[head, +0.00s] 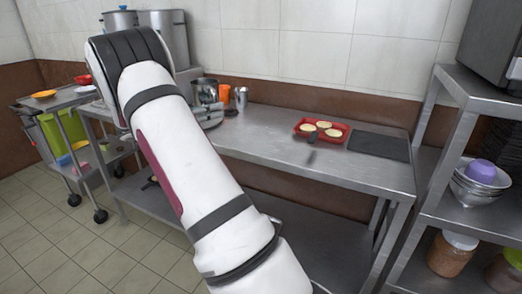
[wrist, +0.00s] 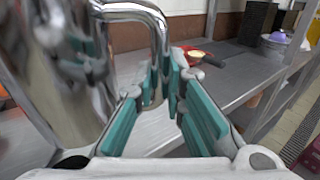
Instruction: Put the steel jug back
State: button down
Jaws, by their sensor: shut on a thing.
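The steel jug is shiny and large at the left of the wrist view (wrist: 50,100), with its curved handle (wrist: 135,12) coming down between my fingers. My gripper (wrist: 164,85), with teal pads, is shut on that handle. In the head view the jug (head: 205,90) shows at the back left of the steel table, with my gripper (head: 207,117) in front of it, partly hidden by my arm. The jug looks upright; I cannot tell whether its base touches the table.
An orange cup (head: 225,93) and a steel cup (head: 241,97) stand right of the jug. A red tray (head: 321,140) with several pale round items and a dark mat (head: 379,145) lie farther right. Tall stockpots (head: 168,35) stand behind my arm. The steel table (head: 270,130) is clear mid-length.

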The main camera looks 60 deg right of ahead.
jog(key=s+d+f+g+b, duration=0.1)
jog(key=s+d+f+b, duration=0.1)
jog(key=s, duration=0.3)
jog(key=s+d+f+m+g+y+b, duration=0.1)
jog(key=s+d, duration=0.3)
jog(key=d, duration=0.1)
jog(key=s+d+f+m+y+b, duration=0.1)
jog(key=s+d+f+b, duration=0.1)
jog(key=s+d, duration=0.2)
jog(key=shift+s+d+f+g+b, duration=0.1)
jog(key=shift+s+f+g+b, duration=0.1)
jog(key=shift+s, duration=0.2)
jog(key=shift+s+d+f+g+b, duration=0.1)
jog(key=shift+s+g, duration=0.1)
jog(key=shift+s, duration=0.2)
jog(key=shift+f, duration=0.1)
jog(key=shift+s+f+b, duration=0.1)
jog(key=shift+f+b, duration=0.65)
jog(key=shift+f, duration=0.9)
jog(key=shift+f, duration=0.15)
jog(key=c, duration=1.7)
grip_release()
jog(key=shift+o, duration=0.2)
jog(key=p+v, duration=0.2)
jog(key=v, duration=1)
jog(key=shift+p, duration=0.3)
